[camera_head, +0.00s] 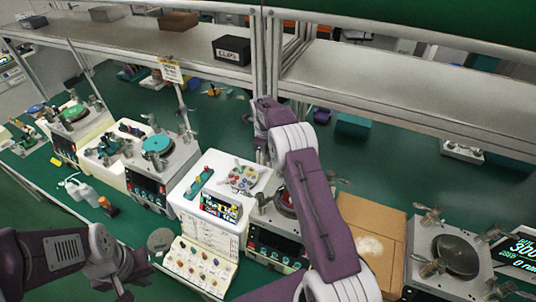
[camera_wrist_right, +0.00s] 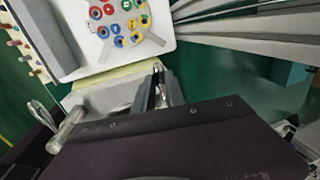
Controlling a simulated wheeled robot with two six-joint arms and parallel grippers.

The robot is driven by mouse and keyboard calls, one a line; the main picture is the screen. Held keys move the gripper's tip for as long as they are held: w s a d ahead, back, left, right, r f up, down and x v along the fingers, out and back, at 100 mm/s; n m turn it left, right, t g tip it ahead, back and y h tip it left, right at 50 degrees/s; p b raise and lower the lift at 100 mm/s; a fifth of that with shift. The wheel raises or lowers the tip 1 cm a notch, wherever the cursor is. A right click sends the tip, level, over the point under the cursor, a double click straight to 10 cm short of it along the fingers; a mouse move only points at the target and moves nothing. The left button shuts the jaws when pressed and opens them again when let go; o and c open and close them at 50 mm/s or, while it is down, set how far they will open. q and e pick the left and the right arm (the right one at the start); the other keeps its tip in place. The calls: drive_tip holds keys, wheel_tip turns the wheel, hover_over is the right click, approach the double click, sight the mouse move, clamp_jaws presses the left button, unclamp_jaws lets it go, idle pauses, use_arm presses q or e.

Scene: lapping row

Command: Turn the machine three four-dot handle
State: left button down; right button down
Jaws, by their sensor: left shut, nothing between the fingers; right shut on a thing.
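The third lapping machine (camera_head: 275,241), with a dark front panel, stands partly hidden behind my right arm. My right gripper (camera_head: 262,150) points down at its back left side; it shows close up in the right wrist view (camera_wrist_right: 157,88). Its fingers are shut on a handle, which is mostly hidden by them and by my wrist. I cannot make out the dots on it. Another metal handle (camera_wrist_right: 68,128) of the machine shows at the left in the wrist view. My left gripper (camera_head: 122,289) is low at the left, shut and empty, away from the machines.
A white unit with coloured round pieces (camera_head: 243,178) stands close left of the machine. A pegged tray (camera_head: 200,265) is in front of it. A shelf (camera_head: 400,85) runs behind.

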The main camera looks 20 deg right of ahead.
idle(0.4)
drive_tip(key=c, duration=1.4)
unclamp_jaws()
drive_tip(key=shift+d, duration=0.1)
drive_tip(key=shift+r, duration=0.2)
drive_tip(key=r+b, duration=0.1)
drive_tip(key=r, duration=0.1)
drive_tip(key=a+r, duration=0.1)
drive_tip(key=r, duration=0.2)
drive_tip(key=s+r+b, duration=0.1)
drive_tip(key=r, duration=0.2)
drive_tip(key=shift+s+a+r+b, duration=0.1)
drive_tip(key=shift+a+r+b, duration=0.1)
drive_tip(key=shift+b, duration=0.15)
